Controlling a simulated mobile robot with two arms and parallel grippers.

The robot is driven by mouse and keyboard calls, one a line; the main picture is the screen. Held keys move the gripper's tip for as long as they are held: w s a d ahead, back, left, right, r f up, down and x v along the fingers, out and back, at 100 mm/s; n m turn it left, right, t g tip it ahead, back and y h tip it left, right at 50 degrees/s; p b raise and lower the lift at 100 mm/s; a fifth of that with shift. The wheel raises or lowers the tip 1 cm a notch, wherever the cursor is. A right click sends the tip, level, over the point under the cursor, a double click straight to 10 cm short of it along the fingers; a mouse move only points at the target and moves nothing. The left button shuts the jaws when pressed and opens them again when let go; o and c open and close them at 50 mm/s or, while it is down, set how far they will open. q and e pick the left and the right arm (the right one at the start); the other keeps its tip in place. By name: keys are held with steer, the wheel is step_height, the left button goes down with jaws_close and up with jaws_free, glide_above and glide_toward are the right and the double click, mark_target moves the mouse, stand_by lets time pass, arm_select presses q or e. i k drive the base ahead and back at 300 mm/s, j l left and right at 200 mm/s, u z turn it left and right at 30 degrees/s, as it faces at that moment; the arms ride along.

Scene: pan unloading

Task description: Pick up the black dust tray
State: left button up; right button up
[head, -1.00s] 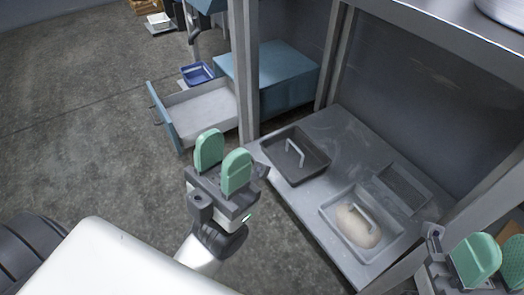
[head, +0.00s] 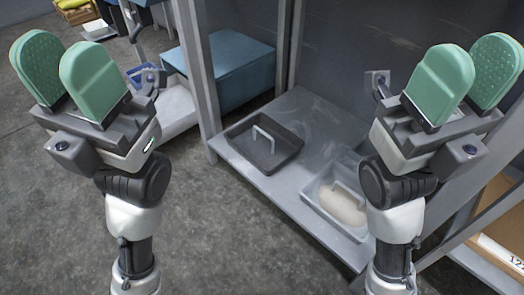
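The black dust tray (head: 281,157) sits on the lower metal shelf (head: 310,114), near its left front edge. It is a shallow dark tray with a light handle (head: 263,138) standing up from it. My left gripper (head: 68,75) is raised at the left, open and empty, well apart from the tray. My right gripper (head: 468,78) is raised at the right, open and empty, also apart from the tray. The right gripper and arm cover part of the shelf's right side.
A grey tray (head: 327,211) with a pale lump (head: 341,205) in it stands right of the black tray. Shelf posts (head: 197,75) rise at the left. A blue cabinet (head: 225,65) stands behind. A cardboard box (head: 505,225) is at the lower right. Floor in front is clear.

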mark_target(267, 145)
steer(key=i+j+z, duration=0.1)
steer(key=i+j, duration=0.15)
steer(key=i+j+z, duration=0.1)
steer(key=i+j, duration=0.15)
steer(key=j, duration=0.2)
steer(key=i+j, duration=0.25)
steer(key=i+j+z, duration=0.15)
steer(key=j, duration=0.3)
steer(key=i, duration=0.05)
